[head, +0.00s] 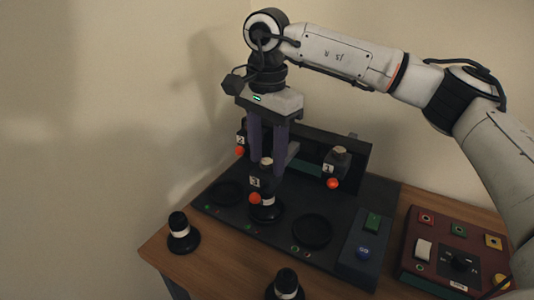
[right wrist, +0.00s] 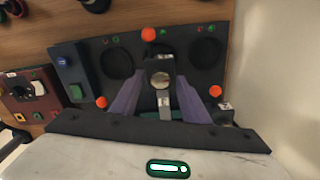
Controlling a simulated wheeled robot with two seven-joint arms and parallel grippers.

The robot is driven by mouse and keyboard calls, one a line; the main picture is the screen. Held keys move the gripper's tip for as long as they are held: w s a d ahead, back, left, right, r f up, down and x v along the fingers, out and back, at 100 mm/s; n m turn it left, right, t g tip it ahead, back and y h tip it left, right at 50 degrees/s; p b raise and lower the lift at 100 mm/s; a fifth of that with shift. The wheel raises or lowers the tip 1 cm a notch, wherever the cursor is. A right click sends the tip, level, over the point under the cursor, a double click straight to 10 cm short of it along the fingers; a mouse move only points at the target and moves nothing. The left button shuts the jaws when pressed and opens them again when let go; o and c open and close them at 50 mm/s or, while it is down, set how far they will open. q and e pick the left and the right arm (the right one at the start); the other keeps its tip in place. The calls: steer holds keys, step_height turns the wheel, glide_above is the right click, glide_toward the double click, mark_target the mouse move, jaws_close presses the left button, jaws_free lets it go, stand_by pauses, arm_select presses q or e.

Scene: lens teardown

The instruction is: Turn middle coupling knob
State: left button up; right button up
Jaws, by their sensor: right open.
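The middle coupling knob (head: 266,163) is a small pale round cap on top of a dark block labelled 3 (head: 255,182), with an orange ball (head: 255,198) at its front. My right gripper (head: 265,172) points straight down over it with its purple fingers. In the right wrist view the round knob top (right wrist: 159,79) lies between the two open fingers (right wrist: 160,88), with a gap on each side. A black and white cylinder (head: 267,202) stands in the socket below the block, partly hidden. My left gripper is not in view.
Blocks labelled 2 (head: 240,141) and 1 (head: 336,165) flank the middle one, each with an orange ball. Two empty round sockets (head: 312,231) lie in the dark base. Loose black and white cylinders (head: 183,234) stand at the front. A red button box (head: 455,250) is at right.

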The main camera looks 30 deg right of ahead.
steer(key=shift+c, duration=0.3)
steer(key=c, duration=1)
